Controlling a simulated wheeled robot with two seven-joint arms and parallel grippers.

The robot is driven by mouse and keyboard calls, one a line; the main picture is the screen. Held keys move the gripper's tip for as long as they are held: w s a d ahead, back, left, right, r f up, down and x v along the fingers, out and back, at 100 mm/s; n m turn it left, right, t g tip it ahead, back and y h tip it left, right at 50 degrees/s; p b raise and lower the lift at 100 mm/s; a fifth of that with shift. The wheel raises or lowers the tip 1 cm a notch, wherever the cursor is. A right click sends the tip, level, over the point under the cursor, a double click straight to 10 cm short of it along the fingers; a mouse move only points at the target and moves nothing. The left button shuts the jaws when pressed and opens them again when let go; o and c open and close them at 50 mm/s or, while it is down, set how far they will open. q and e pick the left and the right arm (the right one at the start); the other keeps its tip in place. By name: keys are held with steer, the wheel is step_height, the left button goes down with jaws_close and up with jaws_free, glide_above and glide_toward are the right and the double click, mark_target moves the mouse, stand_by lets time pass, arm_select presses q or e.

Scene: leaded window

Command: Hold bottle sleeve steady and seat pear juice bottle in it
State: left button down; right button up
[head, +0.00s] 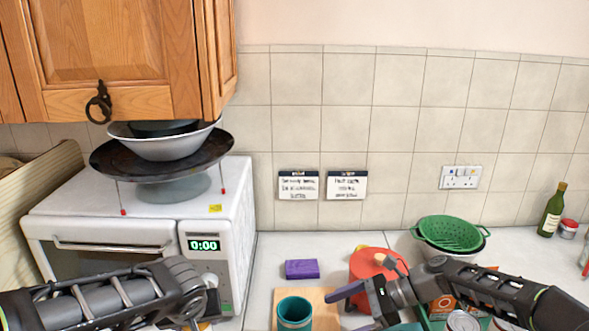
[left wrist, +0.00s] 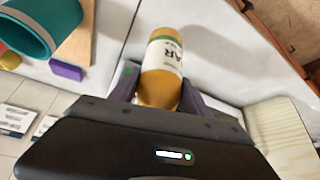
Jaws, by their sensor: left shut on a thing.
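The bottle sleeve, a teal open cup (head: 294,313), stands upright on a wooden board (head: 322,298) at the bottom of the head view. It also shows at the upper left of the left wrist view (left wrist: 40,27). My left gripper (left wrist: 158,95) is shut on the pear juice bottle (left wrist: 163,60), which is amber with a white label and a green band. The bottle is apart from the sleeve, to its left. In the head view my left gripper (head: 196,322) hides most of the bottle. My right gripper (head: 350,310) is open, with its fingers just right of the sleeve.
A purple sponge (head: 301,269) lies behind the board. A red container (head: 372,264) and a green colander (head: 449,232) stand behind my right arm. A white oven (head: 130,235) with stacked bowls fills the left. A green bottle (head: 552,212) stands far right.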

mark_target(299, 330)
steer(key=shift+w, duration=0.4)
steer(key=shift+s+r, duration=0.15)
steer(key=shift+s, duration=0.2)
steer(key=shift+w+a+f, duration=0.1)
steer(key=shift+w+f, duration=0.05)
steer(key=shift+f, duration=0.05)
arm_select(q)
steer(key=shift+w+f+b, duration=0.2)
steer(key=shift+f+b, duration=0.15)
steer(key=shift+b, duration=0.1)
arm_select(e)
steer(key=shift+a+f, duration=0.25)
steer(key=shift+a, duration=0.15)
arm_select(q)
step_height(299, 330, down, 3)
steer(key=b, duration=0.3)
arm_select(e)
steer(key=x, duration=0.4)
steer(key=shift+a+f, duration=0.15)
steer(key=shift+f, duration=0.1)
arm_select(q)
steer(key=shift+f, duration=0.15)
arm_select(e)
steer(key=x, duration=0.3)
steer(key=shift+a+r, duration=0.15)
steer(key=shift+r, duration=0.05)
steer(key=shift+a+f, duration=0.3)
steer(key=shift+a, duration=0.25)
